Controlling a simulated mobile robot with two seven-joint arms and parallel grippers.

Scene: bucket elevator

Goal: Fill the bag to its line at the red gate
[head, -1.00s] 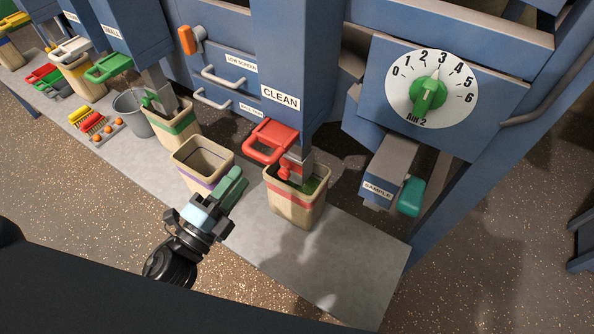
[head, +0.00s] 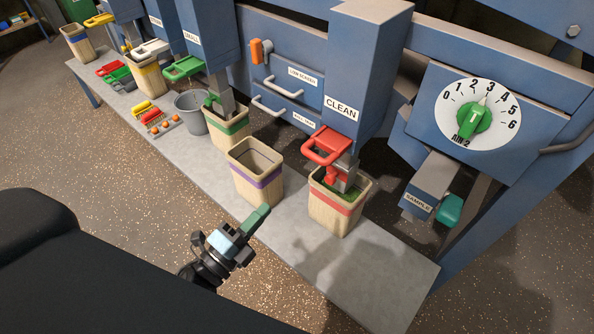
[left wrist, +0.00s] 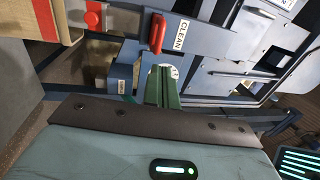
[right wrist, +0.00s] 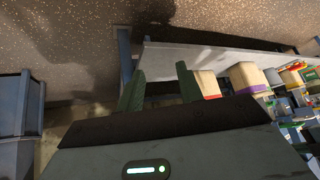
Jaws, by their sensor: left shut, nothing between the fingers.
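The red gate (head: 327,146) is a red handle on the spout below the CLEAN label. Under it the red-banded bag (head: 336,207) stands upright on the bench, with green material inside its mouth. How the level sits against a line cannot be told. In the right wrist view the red-banded bag (right wrist: 205,84) shows beyond the fingers. My left gripper (head: 259,217) is shut and empty, in front of the bench, left of the red-banded bag and apart from it. A red handle (left wrist: 157,34) shows beyond its fingers (left wrist: 162,88). My right gripper (right wrist: 159,86) is open and empty.
An empty-looking purple-banded bag (head: 256,170) stands left of the red-banded one. A green-banded bag (head: 228,126) and a grey bucket (head: 191,113) are farther left. The dial (head: 477,115) and SAMPLE spout (head: 428,187) are right. The bench's front right (head: 390,265) is clear.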

